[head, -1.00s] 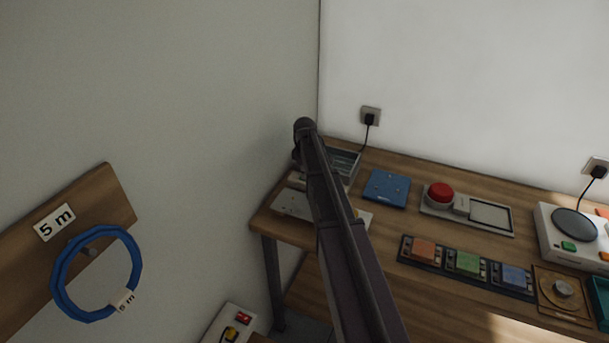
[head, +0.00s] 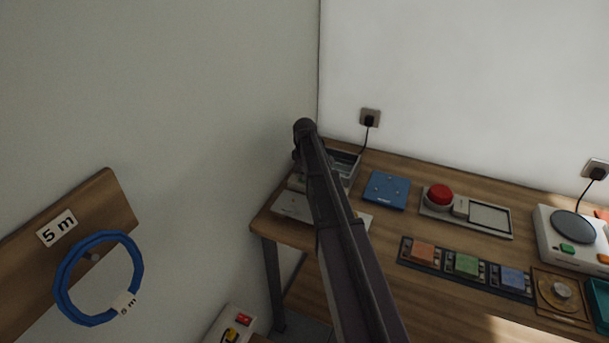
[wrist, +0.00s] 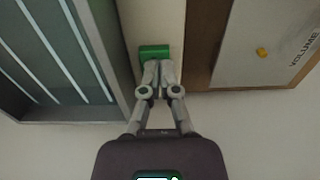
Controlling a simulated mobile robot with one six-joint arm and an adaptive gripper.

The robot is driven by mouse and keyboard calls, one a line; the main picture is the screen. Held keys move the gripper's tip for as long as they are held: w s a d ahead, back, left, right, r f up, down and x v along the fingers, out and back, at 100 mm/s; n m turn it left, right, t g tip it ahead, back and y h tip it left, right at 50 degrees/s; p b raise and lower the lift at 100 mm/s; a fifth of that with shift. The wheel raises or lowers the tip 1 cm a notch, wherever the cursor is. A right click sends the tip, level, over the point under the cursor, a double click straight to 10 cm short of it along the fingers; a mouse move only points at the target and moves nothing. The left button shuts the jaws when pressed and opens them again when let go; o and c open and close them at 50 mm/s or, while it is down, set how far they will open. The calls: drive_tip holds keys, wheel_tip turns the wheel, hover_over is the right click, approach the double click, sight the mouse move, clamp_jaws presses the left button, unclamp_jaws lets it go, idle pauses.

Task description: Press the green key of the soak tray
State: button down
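The soak tray (head: 346,158) stands at the back left corner of the workbench, partly hidden by my arm in the head view. In the wrist view its grey basin (wrist: 118,105) with pale bars fills the left side. The green key (wrist: 154,51) sits on the cream strip beside the basin. My gripper (wrist: 160,66) is shut and empty, with its fingertips at the near edge of the green key. I cannot tell whether they touch or press it. In the head view the gripper and the key are hidden behind my arm.
A pale panel marked VOLUME (wrist: 265,45) with a yellow knob lies right of the key. On the bench (head: 395,225) are a blue plate (head: 387,190), a red button (head: 439,194) and a row of coloured keys. Walls close in behind and left.

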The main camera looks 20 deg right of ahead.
wheel_tip(320, 180, up, 13)
drive_tip(key=p, duration=1.2)
drive_tip(key=shift+w, duration=0.15)
idle(0.7)
drive_tip(key=s+a+m, duration=0.3)
drive_tip(key=s+a, duration=0.2)
drive_tip(key=s, duration=0.4)
drive_tip(key=s+a+f+m+b, duration=0.1)
drive_tip(key=s+a+m, duration=0.2)
drive_tip(key=s+a, duration=0.2)
drive_tip(key=s+a+f+m+b, duration=0.1)
drive_tip(key=s+a+m, duration=0.2)
drive_tip(key=s, duration=0.9)
drive_tip(key=a, duration=0.3)
drive_tip(key=shift+s+f, duration=0.15)
drive_tip(key=shift+s, duration=0.2)
idle(2.1)
